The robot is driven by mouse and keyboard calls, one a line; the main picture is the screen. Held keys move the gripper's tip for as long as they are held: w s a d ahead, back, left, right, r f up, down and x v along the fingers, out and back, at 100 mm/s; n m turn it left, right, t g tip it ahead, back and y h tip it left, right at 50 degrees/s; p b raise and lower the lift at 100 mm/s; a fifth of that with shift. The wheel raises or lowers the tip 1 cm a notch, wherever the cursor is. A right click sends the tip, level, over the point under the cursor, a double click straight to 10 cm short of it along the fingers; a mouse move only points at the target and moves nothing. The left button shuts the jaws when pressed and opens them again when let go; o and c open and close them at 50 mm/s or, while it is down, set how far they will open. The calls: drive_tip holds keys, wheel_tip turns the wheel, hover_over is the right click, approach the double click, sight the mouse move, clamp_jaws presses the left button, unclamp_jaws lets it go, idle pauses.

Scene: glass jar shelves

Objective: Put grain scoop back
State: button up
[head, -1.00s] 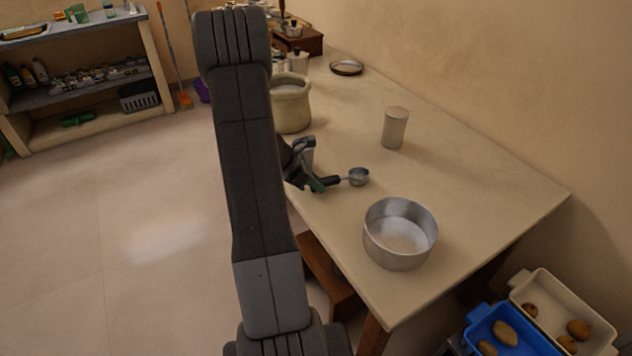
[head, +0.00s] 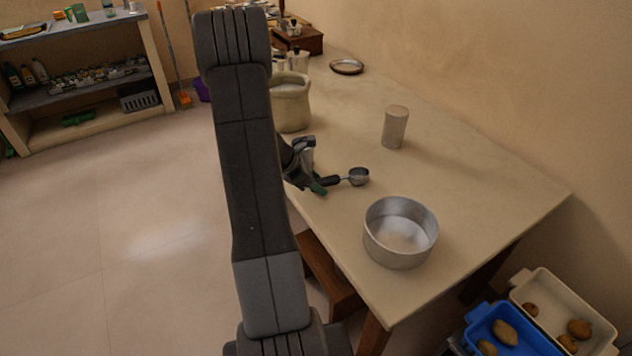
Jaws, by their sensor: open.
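The grain scoop (head: 358,176) is a small metal cup with a dark handle, lying on the table with its cup pointing right. My gripper (head: 318,181) is at the handle end of the scoop, at the table's left edge. It is open, and its fingers are close to the handle; whether they touch it I cannot tell. My arm hides part of the gripper. A beige sack-like container (head: 290,104) with pale contents stands behind the gripper.
A grey-beige cylinder (head: 395,128) stands upright on the table (head: 470,190). A small round dish (head: 346,67) and a wooden box (head: 300,42) are farther back. Blue (head: 508,338) and white (head: 572,308) crates with potatoes sit below right. The table's right side is clear.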

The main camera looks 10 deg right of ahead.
drive_tip(key=shift+p+v, duration=2.55)
drive_tip(key=shift+v, duration=1.45)
drive_tip(key=w+v, duration=0.1)
drive_tip(key=v, duration=1.2)
drive_tip(key=shift+s+a+r, duration=0.2)
drive_tip(key=shift+s+r, duration=0.2)
drive_tip(key=shift+s, duration=0.15)
drive_tip(key=x, duration=1.3)
drive_tip(key=shift+d+f, duration=0.2)
drive_tip(key=shift+f, duration=0.1)
drive_tip(key=shift+w+d+f, duration=0.1)
drive_tip(key=shift+d+f, duration=0.1)
drive_tip(key=shift+f, duration=0.1)
